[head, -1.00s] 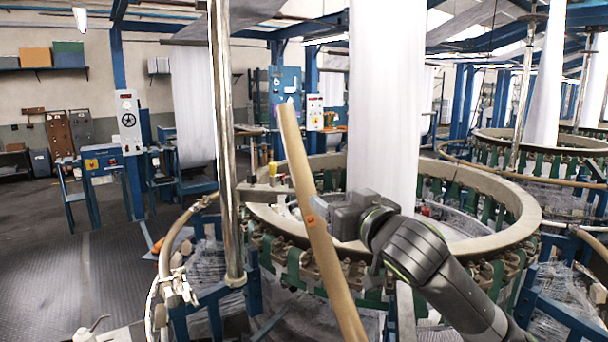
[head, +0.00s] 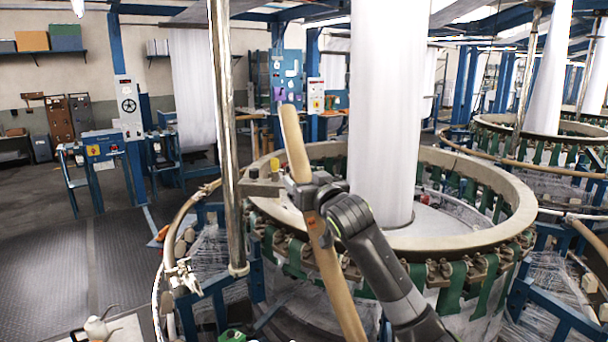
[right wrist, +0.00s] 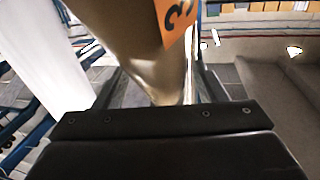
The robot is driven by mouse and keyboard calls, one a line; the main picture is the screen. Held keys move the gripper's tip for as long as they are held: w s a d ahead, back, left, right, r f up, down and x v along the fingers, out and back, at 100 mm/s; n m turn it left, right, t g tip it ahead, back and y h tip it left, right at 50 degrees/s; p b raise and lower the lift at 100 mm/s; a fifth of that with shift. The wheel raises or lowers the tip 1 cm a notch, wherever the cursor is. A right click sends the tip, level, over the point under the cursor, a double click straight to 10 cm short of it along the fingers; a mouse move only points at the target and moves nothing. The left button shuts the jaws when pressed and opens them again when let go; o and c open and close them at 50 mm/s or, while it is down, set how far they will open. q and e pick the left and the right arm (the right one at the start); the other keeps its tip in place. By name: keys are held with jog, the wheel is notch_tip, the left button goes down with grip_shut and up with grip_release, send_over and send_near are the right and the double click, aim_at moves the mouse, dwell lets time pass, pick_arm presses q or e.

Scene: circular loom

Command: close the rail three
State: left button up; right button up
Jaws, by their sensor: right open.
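Rail three (head: 335,280) is a long tan curved bar. It stands tilted in front of the circular loom (head: 500,225), with its upper end leaning left. In the right wrist view the rail (right wrist: 140,50) carries an orange label with a dark 3 (right wrist: 178,18). My right gripper (head: 302,192) is at the rail's middle to upper part and covers a piece of it. In the right wrist view the fingers of my right gripper (right wrist: 158,88) stand apart on both sides of the rail, with gaps beside it. My left gripper is not in view.
A shiny vertical pole (head: 226,150) stands left of the rail. A curved tan tube (head: 180,225) with metal fittings is further left. The white fabric column (head: 385,110) rises behind my right arm. The dark floor (head: 120,245) at the left is largely clear.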

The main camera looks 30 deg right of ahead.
jog(key=shift+w, duration=0.55)
jog(key=shift+c, duration=0.3)
